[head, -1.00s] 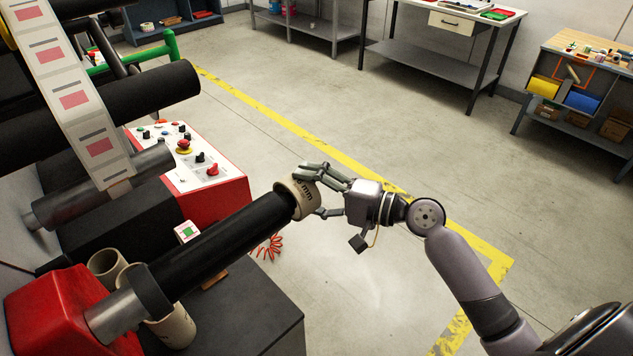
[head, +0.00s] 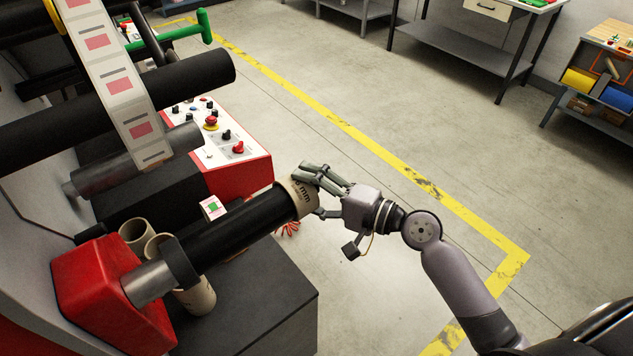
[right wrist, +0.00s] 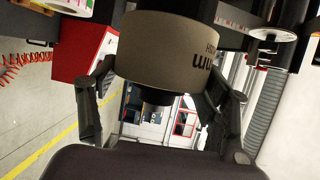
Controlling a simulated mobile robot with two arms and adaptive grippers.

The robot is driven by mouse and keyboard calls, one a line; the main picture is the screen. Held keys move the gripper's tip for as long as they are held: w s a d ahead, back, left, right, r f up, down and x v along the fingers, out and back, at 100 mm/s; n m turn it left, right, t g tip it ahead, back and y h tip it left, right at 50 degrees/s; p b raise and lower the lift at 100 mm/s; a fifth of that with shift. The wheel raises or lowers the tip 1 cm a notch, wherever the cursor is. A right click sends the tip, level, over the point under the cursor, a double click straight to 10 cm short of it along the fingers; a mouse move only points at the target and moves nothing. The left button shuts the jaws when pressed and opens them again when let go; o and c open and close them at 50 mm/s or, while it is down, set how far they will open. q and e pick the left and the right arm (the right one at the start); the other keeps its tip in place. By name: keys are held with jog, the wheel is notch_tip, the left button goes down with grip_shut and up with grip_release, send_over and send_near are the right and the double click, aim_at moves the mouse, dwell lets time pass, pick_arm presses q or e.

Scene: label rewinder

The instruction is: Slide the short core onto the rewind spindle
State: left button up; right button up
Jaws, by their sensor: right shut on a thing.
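The short core (head: 304,197), a tan cardboard ring with dark print, is at the free end of the black rewind spindle (head: 235,228). It lines up with the spindle. My right gripper (head: 320,194) is shut on the core, with fingers on opposite sides of its outer wall. In the right wrist view the core (right wrist: 170,48) sits between the fingers, and a dark cylinder end (right wrist: 157,97) sticks out below it, so the core appears to be around the spindle tip. The core's bore is hidden. My left gripper is out of view.
Other tan cores (head: 195,298) stand by the spindle's red base block (head: 108,290), on a dark cabinet (head: 265,300). A control panel (head: 215,130) and a label web (head: 120,85) are behind the spindle. The floor to the right is clear.

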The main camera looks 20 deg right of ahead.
aim_at(232, 251)
jog(key=shift+s+a+r+p, duration=0.1)
jog(key=shift+s+a+p, duration=0.4)
jog(key=shift+a, duration=0.6)
jog(key=shift+s+a+f+p, duration=0.1)
jog(key=shift+s+a+p, duration=0.25)
jog(key=shift+a+p, duration=0.55)
jog(key=shift+s+a+r+p, duration=0.1)
jog(key=shift+s+a+p, duration=0.25)
jog(key=shift+a, duration=1)
jog(key=shift+s+a+p, duration=0.4)
jog(key=shift+a+p, duration=0.05)
jog(key=shift+a, duration=0.55)
jog(key=shift+s+a+p, duration=0.35)
jog(key=shift+a+p, duration=0.05)
jog(key=shift+a, duration=0.65)
jog(key=shift+s+a+p, duration=0.4)
jog(key=shift+a+p, duration=0.05)
jog(key=shift+a, duration=0.55)
jog(key=shift+s+a, duration=0.25)
jog(key=shift+a, duration=0.45)
jog(key=shift+s+a, duration=0.25)
jog(key=shift+a, duration=0.45)
jog(key=shift+s+a, duration=0.25)
jog(key=shift+a, duration=0.4)
jog(key=shift+s+a, duration=0.25)
jog(key=shift+a, duration=0.4)
jog(key=o, duration=1.2)
